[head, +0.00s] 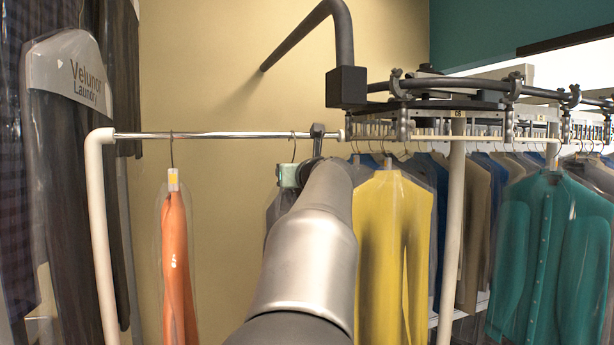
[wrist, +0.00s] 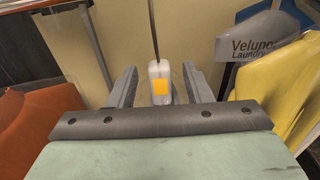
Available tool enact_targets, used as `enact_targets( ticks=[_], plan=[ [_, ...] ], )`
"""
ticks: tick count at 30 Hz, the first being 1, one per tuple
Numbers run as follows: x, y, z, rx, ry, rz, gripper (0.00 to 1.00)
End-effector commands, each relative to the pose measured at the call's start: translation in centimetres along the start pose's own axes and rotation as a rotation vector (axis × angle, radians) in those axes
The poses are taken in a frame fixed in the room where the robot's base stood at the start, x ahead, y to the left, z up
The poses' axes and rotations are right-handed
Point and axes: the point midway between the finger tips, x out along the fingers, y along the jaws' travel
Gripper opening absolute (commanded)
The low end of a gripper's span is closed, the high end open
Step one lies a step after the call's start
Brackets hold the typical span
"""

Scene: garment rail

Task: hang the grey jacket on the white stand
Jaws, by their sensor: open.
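The white stand (head: 97,200) has white posts and a chrome top rail (head: 215,135). A grey garment in clear film, seemingly the grey jacket (head: 272,210), hangs below that rail, mostly hidden behind my arm. Its hanger hook (head: 293,150) reaches up to the rail and appears to be over it. My gripper (head: 289,174) is at the hanger's neck, partly hidden by my arm in the head view. In the wrist view my gripper (wrist: 160,75) is open, one finger on each side of a white hanger tag (wrist: 158,70) with an orange label. No clear contact shows.
An orange garment (head: 177,265) hangs on the stand's rail to the left. A yellow garment (head: 395,255) and a teal shirt (head: 550,255) hang at right below a dark conveyor track (head: 440,105). A dark garment in a Velunor Laundry cover (head: 75,75) is at far left.

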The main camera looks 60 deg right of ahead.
Motion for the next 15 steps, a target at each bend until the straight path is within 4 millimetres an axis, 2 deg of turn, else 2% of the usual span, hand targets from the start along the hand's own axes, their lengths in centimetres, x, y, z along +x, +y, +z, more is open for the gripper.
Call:
enact_targets(
  ticks=[15],
  plan=[
    [-12.1, 0.1, 0.1, 0.0, -0.007, -0.001, 0.45]
  ],
)
